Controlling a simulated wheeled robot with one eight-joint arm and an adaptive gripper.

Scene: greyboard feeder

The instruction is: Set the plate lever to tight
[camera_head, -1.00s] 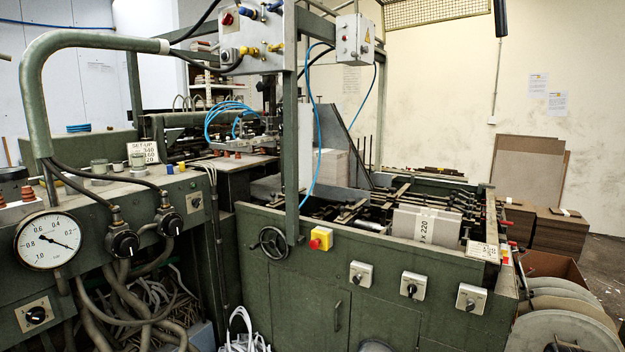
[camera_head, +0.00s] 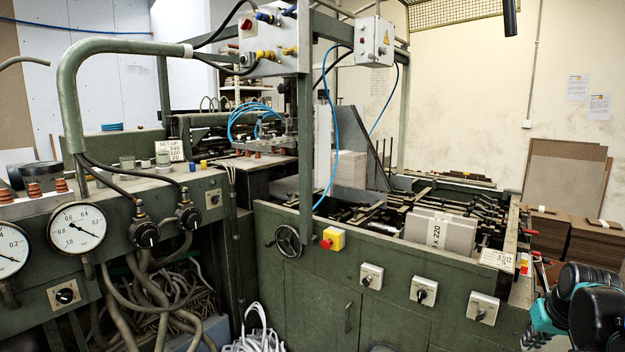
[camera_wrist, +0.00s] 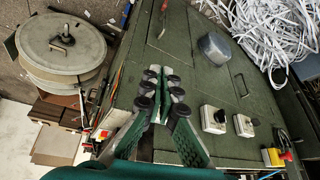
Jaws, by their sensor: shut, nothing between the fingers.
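I cannot tell for certain which part is the plate lever. Small red-tipped handles (camera_head: 534,259) show at the right end of the green machine (camera_head: 310,300) in the head view, too small to read their setting. In the wrist view, my gripper (camera_wrist: 162,77) has its dark-padded, teal fingers together and empty, in front of the machine's green panel (camera_wrist: 185,60). No lever is between the fingers. In the head view, only my teal and black arm shows at the bottom right corner.
Rotary switches (camera_head: 371,276) and a red-and-yellow stop button (camera_head: 333,239) sit on the front. Stacked round discs (camera_wrist: 62,47) stand beside the machine. White paper strips (camera_wrist: 265,35) lie on its other side. Pressure gauges (camera_head: 77,228) are at the left.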

